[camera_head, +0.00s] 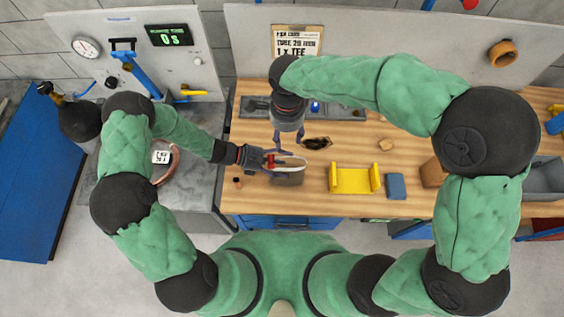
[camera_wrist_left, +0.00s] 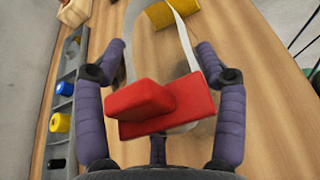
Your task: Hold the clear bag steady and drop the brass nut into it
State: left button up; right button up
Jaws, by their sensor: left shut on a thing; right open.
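My left gripper (camera_head: 270,159) is shut on a red block-like grip (camera_wrist_left: 155,105) at the rim of the clear bag. The bag (camera_head: 291,163) shows as a pale loop with a greyish body at the table's left front; in the left wrist view its clear film and white edge (camera_wrist_left: 186,42) extend beyond the red grip. My right gripper (camera_head: 289,143) is open, pointing down just behind and above the bag, with nothing visible between its fingers.
A dark, brown-edged item (camera_head: 317,143) lies just right of my right gripper. A yellow stand (camera_head: 355,180) and a blue block (camera_head: 396,186) stand right of the bag. A grey bin rail (camera_head: 345,113) runs behind. Bare wood lies between the dark item and tan piece.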

pick_arm(q)
jog(key=o, duration=1.2)
jog(key=shift+o, duration=0.2)
jog(key=v, duration=1.2)
jog(key=shift+s+f, duration=0.1)
